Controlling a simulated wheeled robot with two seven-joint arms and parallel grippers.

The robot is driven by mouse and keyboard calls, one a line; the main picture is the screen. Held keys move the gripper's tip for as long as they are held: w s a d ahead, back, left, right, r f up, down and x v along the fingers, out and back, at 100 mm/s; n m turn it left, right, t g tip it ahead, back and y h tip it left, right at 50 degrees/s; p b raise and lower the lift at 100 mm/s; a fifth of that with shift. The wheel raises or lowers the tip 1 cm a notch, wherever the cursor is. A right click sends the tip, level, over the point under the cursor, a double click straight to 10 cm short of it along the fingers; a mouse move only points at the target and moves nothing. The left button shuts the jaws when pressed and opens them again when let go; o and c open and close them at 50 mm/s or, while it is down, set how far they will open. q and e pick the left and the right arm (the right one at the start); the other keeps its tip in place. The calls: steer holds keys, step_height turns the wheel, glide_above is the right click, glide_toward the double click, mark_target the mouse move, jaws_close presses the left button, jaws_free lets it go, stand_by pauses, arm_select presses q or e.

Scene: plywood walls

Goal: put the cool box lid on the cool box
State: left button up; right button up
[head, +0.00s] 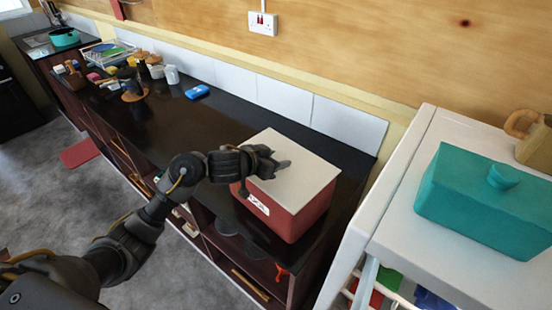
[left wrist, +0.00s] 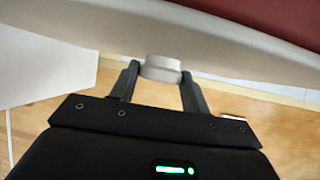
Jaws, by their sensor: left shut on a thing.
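The cool box (head: 300,222) is a red box with a white label, standing on the dark counter near its right end. The pale cool box lid (head: 309,178) covers its top in the head view; I cannot tell whether it is fully seated. My left gripper (head: 277,165) is over the lid. In the left wrist view, the left gripper (left wrist: 160,78) is shut on the lid's round pale knob (left wrist: 163,66), with the lid (left wrist: 100,42) behind it and red at the upper right corner. My right gripper is not in view.
A teal lidded box (head: 478,207) stands on a white unit (head: 405,225) to the right. A blue item (head: 197,92) and several small things lie farther left on the counter (head: 235,120). A tiled, plywood wall runs behind. The counter left of the cool box is clear.

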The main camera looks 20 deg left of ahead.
arm_select(q)
steer(key=shift+f, duration=0.1)
steer(key=o, duration=1.3)
steer(key=shift+c, duration=0.2)
steer(key=shift+f, duration=0.1)
steer(key=p+v, duration=0.2)
steer(key=v, duration=0.9)
steer(key=shift+d, duration=0.1)
